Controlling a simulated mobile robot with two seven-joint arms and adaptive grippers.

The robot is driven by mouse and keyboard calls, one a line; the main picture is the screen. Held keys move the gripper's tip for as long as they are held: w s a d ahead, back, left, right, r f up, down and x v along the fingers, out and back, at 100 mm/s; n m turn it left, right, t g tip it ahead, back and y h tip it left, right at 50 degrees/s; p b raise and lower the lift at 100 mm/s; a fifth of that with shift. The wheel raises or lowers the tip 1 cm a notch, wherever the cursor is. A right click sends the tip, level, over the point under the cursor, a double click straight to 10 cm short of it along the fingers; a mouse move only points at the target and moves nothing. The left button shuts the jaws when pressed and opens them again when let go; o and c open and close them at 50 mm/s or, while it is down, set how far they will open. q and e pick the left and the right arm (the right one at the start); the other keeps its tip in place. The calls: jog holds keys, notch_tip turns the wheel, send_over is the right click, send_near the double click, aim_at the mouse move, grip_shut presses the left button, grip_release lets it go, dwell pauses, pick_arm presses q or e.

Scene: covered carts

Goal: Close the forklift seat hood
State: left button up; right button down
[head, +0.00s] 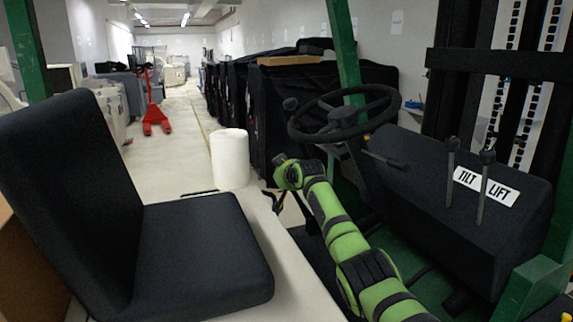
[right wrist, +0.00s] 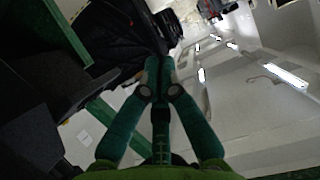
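The forklift's black seat, with its backrest (head: 65,190) and cushion (head: 200,250), fills the left of the head view. A pale panel (head: 285,260), which looks like part of the seat hood, shows along the cushion's right side. Its lower edge and any gap under it are hidden, so I cannot tell how far open it is. My green right arm (head: 340,235) reaches from the lower right, between seat and control console, ending right of the cushion's far end. In the right wrist view my right gripper (right wrist: 160,72) has its fingertips together with nothing visible between them. My left gripper is out of view.
A steering wheel (head: 344,113) and a black console (head: 450,180) with TILT and LIFT levers stand to the right. A green post (head: 344,50) rises behind the wheel. Black covered carts (head: 300,90), a white cylinder (head: 230,158) and a red pallet jack (head: 154,110) stand beyond.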

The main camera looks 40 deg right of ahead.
jog(key=s+a+r+b, duration=0.1)
jog(key=s+r+b, duration=0.1)
jog(key=s+r, duration=0.3)
dwell(0.3)
jog(key=shift+s+a, duration=0.1)
